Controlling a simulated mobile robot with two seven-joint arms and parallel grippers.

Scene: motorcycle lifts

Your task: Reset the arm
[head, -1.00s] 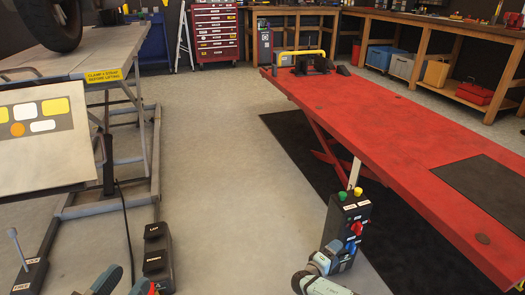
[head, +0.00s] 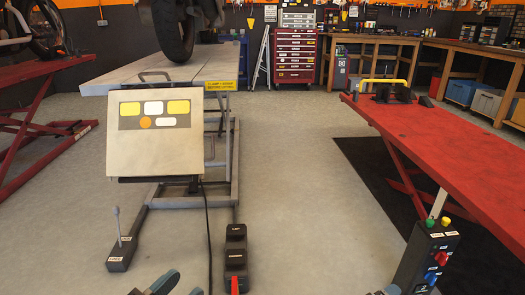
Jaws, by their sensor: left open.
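My left gripper (head: 176,284) shows at the bottom edge, left of centre, cut off by the frame. Its blue-grey fingers are apart and nothing shows between them. A small blue-grey part of my right arm shows at the bottom edge, right of centre; its gripper is not visible. The black control box (head: 427,258) with green, yellow, red and blue controls stands beside the red lift (head: 430,130). A black pedal unit (head: 236,256) with a red part lies on the floor, right of my left gripper.
A grey lift (head: 130,72) carries a motorcycle wheel (head: 173,30). A panel with yellow, white and orange patches (head: 155,135) stands before it. A lever pedal (head: 121,252) is on the floor. A red tool chest (head: 295,55) stands behind. The central floor is clear.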

